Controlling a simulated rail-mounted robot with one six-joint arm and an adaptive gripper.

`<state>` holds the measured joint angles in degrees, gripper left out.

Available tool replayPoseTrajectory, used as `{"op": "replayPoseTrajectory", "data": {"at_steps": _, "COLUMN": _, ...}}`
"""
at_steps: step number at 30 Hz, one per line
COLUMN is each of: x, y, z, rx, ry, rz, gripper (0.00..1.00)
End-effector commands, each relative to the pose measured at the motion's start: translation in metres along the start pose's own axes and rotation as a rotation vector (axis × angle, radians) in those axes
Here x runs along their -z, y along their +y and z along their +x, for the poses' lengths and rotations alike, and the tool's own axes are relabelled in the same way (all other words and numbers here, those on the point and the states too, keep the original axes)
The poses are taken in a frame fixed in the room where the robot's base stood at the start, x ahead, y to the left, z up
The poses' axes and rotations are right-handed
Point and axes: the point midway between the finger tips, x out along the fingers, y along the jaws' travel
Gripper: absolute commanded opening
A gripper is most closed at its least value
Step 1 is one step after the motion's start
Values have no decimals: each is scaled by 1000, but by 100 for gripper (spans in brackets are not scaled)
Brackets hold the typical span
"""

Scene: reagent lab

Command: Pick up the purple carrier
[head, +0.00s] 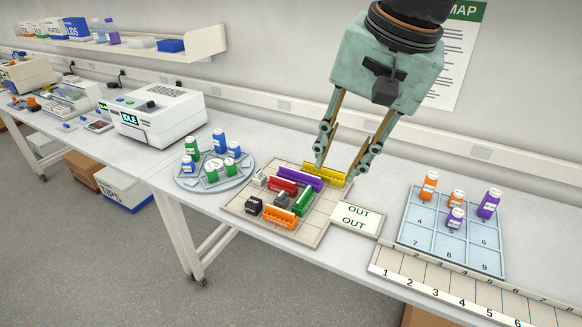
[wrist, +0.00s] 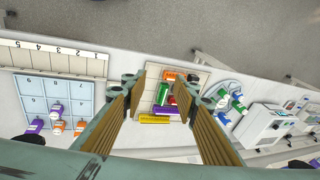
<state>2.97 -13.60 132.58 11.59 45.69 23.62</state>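The purple carrier (head: 299,178) lies on the beige tray (head: 317,225), between the yellow carrier (head: 325,174) and the red carrier (head: 284,187). In the wrist view the purple carrier (wrist: 163,110) shows between my fingers, just beyond the yellow carrier (wrist: 161,119). My gripper (head: 337,170) points down over the back right part of the tray, close to the yellow carrier and the purple carrier's right end. Its fingers are spread, with nothing held between them. The left finger covers a little of the carriers in the head view.
The tray also holds a green carrier (head: 302,202), an orange carrier (head: 280,217) and dark blocks. A round rack of bottles (head: 214,180) stands left. An OUT card (head: 356,217) and a blue numbered grid (head: 434,232) with bottles are right. The wall is behind.

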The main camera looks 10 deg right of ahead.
Motion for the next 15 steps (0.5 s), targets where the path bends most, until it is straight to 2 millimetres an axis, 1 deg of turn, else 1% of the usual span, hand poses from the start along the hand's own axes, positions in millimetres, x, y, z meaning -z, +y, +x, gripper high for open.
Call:
{"op": "replayPoseTrajectory", "data": {"at_steps": 3, "x": 17, "y": -12, "z": 6, "rx": 6, "ry": -11, "rz": 69, "gripper": 27}}
{"op": "replayPoseTrajectory", "data": {"at_steps": 15, "x": 71, "y": -45, "z": 35, "rx": 27, "ry": -48, "rz": 307, "gripper": 27}}
